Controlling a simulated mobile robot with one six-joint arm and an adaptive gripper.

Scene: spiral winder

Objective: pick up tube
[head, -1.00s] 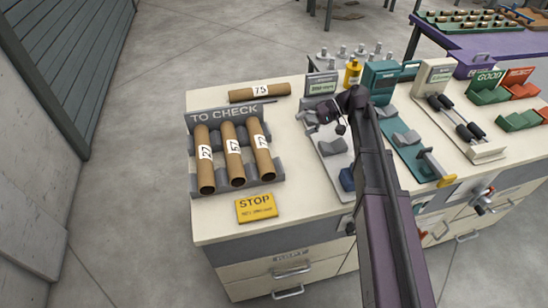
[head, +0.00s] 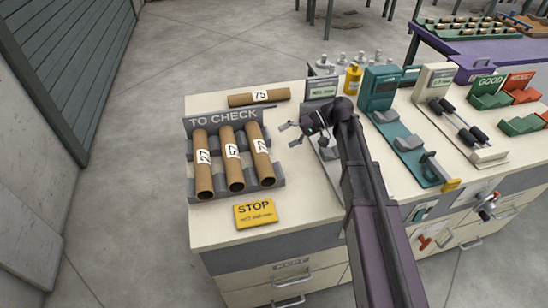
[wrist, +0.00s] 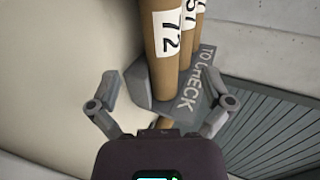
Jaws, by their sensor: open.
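Three brown cardboard tubes lie side by side in the grey TO CHECK rack (head: 222,118): the left tube (head: 203,172), the middle tube (head: 232,165) and the right tube (head: 262,160). Each has a white number label; in the wrist view the right tube (wrist: 164,65) reads 72. Another tube (head: 258,97), marked 75, lies crosswise behind the rack. My gripper (head: 288,135) is open and empty, above the table just right of the rack. In the wrist view its fingers (wrist: 161,77) are spread, with the 72 tube showing between and beyond them.
A yellow STOP plate (head: 256,213) lies in front of the rack. Right of my arm stand a teal device (head: 383,88) and a cream device (head: 440,83). A yellow bottle (head: 353,78) stands at the back. Green and red holders are at the far right.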

